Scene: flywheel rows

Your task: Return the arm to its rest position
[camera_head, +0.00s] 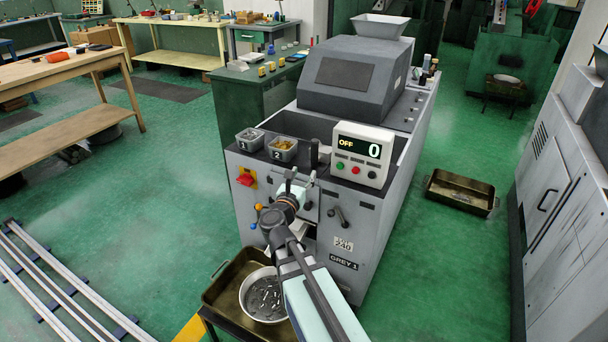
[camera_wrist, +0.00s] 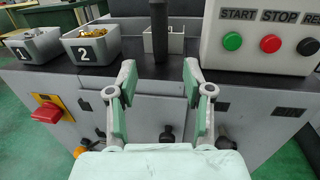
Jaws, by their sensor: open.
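My gripper (camera_head: 300,184) is at the front of the grey machine (camera_head: 344,241), just below its top ledge. In the wrist view my gripper (camera_wrist: 157,88) is open, with nothing between its two fingers. Beyond the fingers is the machine's front face, with a dark upright lever (camera_wrist: 160,32) above and between them. My arm (camera_head: 305,290) reaches up to the machine from the bottom of the head view. I cannot tell whether the fingertips touch the machine.
Bins 1 (camera_head: 250,139) and 2 (camera_head: 283,149) sit on the ledge. A control box (camera_head: 362,154) reads OFF and 0. A red switch (camera_head: 245,179) is on the front. Beside my arm, a bowl of metal parts (camera_head: 262,296) stands on a tray (camera_head: 222,287). Green floor lies left.

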